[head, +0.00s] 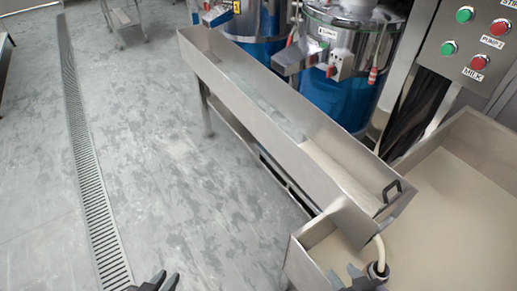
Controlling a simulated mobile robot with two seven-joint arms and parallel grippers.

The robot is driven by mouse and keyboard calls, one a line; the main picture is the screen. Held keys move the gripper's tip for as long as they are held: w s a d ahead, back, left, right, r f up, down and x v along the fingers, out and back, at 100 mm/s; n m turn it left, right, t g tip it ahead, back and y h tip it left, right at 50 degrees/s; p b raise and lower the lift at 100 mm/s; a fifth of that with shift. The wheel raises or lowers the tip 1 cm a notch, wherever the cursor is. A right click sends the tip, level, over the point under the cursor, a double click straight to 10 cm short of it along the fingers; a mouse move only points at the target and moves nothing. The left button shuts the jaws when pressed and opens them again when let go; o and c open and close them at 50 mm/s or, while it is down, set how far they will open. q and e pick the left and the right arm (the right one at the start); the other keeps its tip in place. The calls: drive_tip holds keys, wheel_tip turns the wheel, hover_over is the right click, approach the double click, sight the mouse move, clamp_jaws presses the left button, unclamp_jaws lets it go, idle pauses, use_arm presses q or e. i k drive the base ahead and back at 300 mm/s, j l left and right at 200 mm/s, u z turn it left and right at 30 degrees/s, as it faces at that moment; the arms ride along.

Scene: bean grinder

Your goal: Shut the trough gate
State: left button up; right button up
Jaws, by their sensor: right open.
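The long steel trough (262,98) runs from upper left to lower right in the head view, with pale liquid or residue along its floor. At its near right end is a black handle (393,189), which seems to belong to the gate. I cannot tell from here how far the gate is open. My left gripper (167,276) is at the bottom edge, empty, its fingertips a little apart, well left of the trough.
A steel basin (298,262) lies below the trough's end, and a large vat of cream liquid (455,220) is at right. A pale hose with a grey fitting (378,268) is beside my right gripper. Blue-and-steel grinders (340,75) and a button panel (470,40) stand behind.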

sight(387, 202)
drive_tip(key=z, duration=1.2)
